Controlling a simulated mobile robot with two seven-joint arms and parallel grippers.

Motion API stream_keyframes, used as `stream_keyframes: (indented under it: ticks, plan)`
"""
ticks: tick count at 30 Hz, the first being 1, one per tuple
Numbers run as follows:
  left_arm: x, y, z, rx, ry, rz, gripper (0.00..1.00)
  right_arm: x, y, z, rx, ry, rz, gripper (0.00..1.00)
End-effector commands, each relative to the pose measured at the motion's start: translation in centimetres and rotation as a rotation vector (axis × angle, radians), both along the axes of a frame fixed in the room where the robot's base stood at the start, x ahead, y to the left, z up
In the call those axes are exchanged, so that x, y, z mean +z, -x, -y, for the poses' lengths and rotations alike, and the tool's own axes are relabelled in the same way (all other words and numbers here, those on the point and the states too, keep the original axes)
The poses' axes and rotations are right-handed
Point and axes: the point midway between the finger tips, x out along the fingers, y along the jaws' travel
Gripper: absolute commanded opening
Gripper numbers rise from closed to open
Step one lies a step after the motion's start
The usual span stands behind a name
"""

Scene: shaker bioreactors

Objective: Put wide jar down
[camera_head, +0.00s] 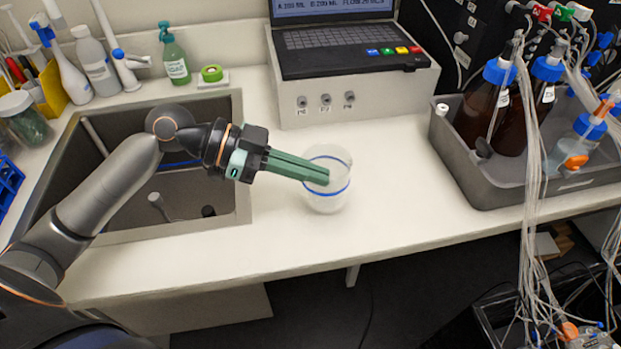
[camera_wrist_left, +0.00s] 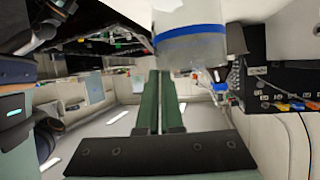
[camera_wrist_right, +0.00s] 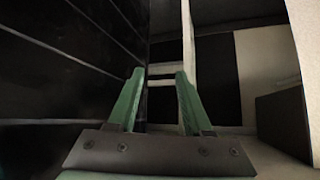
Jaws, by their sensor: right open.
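The wide jar (camera_head: 327,201) is clear, with a blue band, and appears upright at the middle of the white counter. I cannot tell whether its base touches the counter. My left gripper (camera_head: 325,177) comes in from the left with its green fingers at the jar's upper wall. The fingers are close together, apparently shut on the wall; the exact contact is hidden. In the left wrist view the jar (camera_wrist_left: 190,48) shows just beyond the fingertips (camera_wrist_left: 159,73). My right gripper (camera_wrist_right: 158,74) is open and empty in its wrist view, and is outside the head view.
A sink (camera_head: 240,205) lies left of the jar. A box with a laptop (camera_head: 340,40) stands behind it. A grey tray (camera_head: 470,190) with brown bottles is at the right. The counter between jar and tray is clear. The front edge is close. A dark panel (camera_wrist_right: 60,80) stands beside my right gripper.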

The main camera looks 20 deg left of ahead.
Motion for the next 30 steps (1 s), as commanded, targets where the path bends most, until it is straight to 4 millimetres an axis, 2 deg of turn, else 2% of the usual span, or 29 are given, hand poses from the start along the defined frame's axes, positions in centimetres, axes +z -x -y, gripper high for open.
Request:
stream_keyframes:
  ticks: [1,4,17,26,30]
  plan:
    - [-0.9,0.1,0.0,0.0,0.002,-0.007,0.0,0.1,0.0,0.0,0.0,0.0,0.0,0.5]
    - [-2.0,0.1,0.0,0.001,0.002,-0.005,0.0,0.2,0.0,0.0,0.001,-0.001,0.0,0.5]
    - [-2.7,0.1,0.0,0.0,0.0,-0.001,0.0,-0.3,0.0,-0.1,0.001,-0.001,0.001,0.5]
    - [-2.6,0.1,0.0,0.0,0.0,-0.002,0.33,-0.2,0.0,-0.1,0.001,-0.001,0.0,0.5]
    - [-2.6,0.1,0.0,0.0,0.0,-0.002,0.33,-0.1,0.0,-0.1,0.001,-0.001,0.0,0.5]
